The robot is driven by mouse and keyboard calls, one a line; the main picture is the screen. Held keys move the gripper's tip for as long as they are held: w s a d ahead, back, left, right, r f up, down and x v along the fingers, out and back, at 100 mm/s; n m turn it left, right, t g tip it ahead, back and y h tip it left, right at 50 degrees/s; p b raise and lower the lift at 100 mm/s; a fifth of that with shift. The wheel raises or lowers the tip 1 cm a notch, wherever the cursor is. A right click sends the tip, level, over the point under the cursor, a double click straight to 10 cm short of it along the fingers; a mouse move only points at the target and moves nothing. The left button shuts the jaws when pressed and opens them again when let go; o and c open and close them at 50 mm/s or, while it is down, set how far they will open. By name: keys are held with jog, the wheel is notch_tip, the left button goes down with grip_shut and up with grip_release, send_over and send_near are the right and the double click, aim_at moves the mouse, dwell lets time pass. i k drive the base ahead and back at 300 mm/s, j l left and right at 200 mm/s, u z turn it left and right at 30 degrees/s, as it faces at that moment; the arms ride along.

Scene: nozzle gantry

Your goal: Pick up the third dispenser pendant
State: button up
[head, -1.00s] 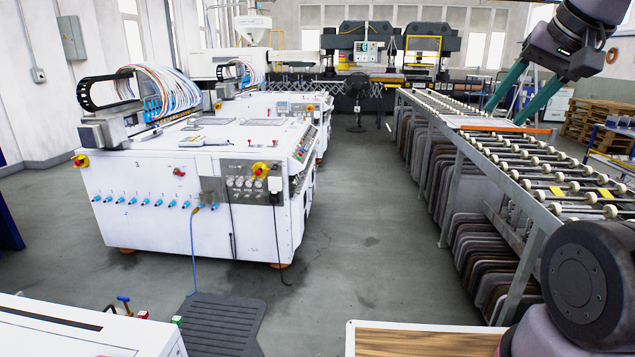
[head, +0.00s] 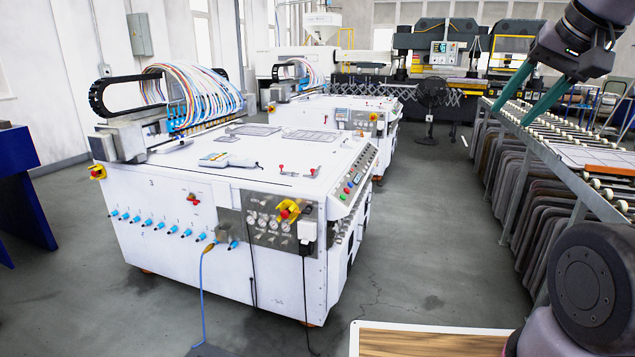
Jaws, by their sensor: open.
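The near white dispenser machine (head: 200,205) stands left of centre, with what looks like a 3 on its front face. A pale hand-held pendant (head: 228,160) with a blue-grey patch lies flat on its white top, near the front edge. My gripper (head: 512,117) is at the upper right, its two teal fingers spread apart with nothing between them. It is far to the right of the pendant, in front of the roller conveyor in the picture, and does not touch the pendant.
A nozzle gantry with coloured hoses (head: 190,95) rises at the machine's back left. A second white machine (head: 340,115) and a black fan (head: 431,95) stand behind. The roller conveyor (head: 560,160) runs along the right. Grey floor (head: 430,230) lies open between. A blue panel (head: 22,190) stands at left.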

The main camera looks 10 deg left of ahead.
aim_at(233, 160)
jog(key=i+j+u, duration=0.15)
jog(key=i+u, duration=0.75)
jog(key=i+l+u, duration=0.1)
jog(key=i+u, duration=0.2)
jog(key=u, duration=0.15)
jog(key=i+j+u, duration=0.1)
jog(key=i, duration=0.3)
jog(key=i+j+u, duration=0.1)
jog(key=i, duration=0.3)
jog(key=i+j+z, duration=0.9)
jog(key=j, duration=0.3)
jog(key=i+j+z, duration=0.3)
jog(key=j, duration=0.2)
